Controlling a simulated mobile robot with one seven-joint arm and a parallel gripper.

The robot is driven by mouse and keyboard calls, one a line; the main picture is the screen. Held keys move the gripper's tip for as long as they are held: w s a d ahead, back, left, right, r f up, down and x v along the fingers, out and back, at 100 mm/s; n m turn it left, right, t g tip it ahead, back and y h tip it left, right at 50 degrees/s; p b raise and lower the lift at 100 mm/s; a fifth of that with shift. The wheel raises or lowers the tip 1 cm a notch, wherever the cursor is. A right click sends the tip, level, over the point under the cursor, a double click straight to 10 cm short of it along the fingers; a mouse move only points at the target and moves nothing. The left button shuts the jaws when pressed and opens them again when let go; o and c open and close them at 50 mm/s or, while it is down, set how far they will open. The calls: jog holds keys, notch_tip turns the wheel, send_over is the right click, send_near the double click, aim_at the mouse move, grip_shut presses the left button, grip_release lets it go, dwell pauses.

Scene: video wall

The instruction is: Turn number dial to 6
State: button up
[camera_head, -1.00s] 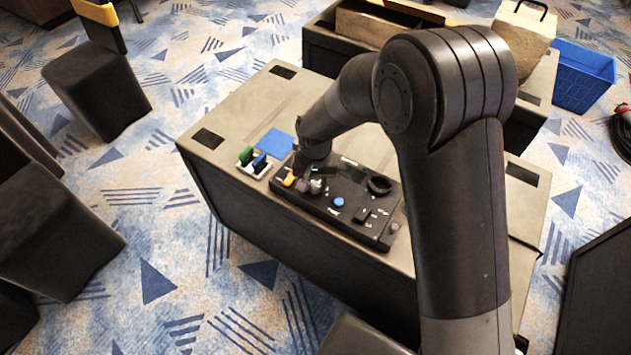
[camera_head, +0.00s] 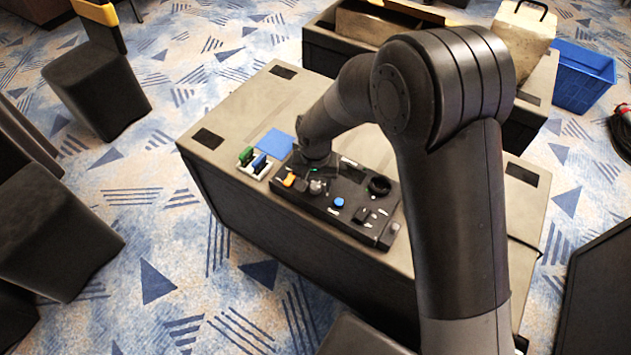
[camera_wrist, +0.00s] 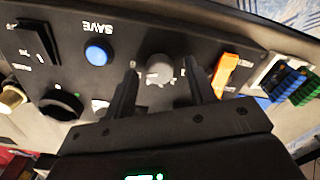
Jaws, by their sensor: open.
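A grey knob (camera_wrist: 159,70), which looks like the number dial, stands on a black control panel (camera_wrist: 120,30). It also shows in the head view (camera_head: 317,187), below my gripper. My gripper (camera_wrist: 161,66) is open, with one finger on each side of the knob. I cannot tell whether the fingers touch it. Small white marks lie around the knob, but they are too blurred to read, so its setting is unclear. In the head view the gripper is mostly dark against the panel.
On the panel are an orange switch (camera_wrist: 228,74), a blue button (camera_wrist: 96,54) under the word SAVE, a larger black knob (camera_wrist: 62,103) and a black rocker switch (camera_wrist: 36,40). Green and blue connectors (camera_head: 253,159) and a blue square (camera_head: 274,143) lie left of the panel on the table (camera_head: 235,115).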

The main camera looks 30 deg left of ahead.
aim_at(315, 185)
notch_tip(315, 185, up, 11)
dwell(0.6)
jog(key=shift+f, duration=0.1)
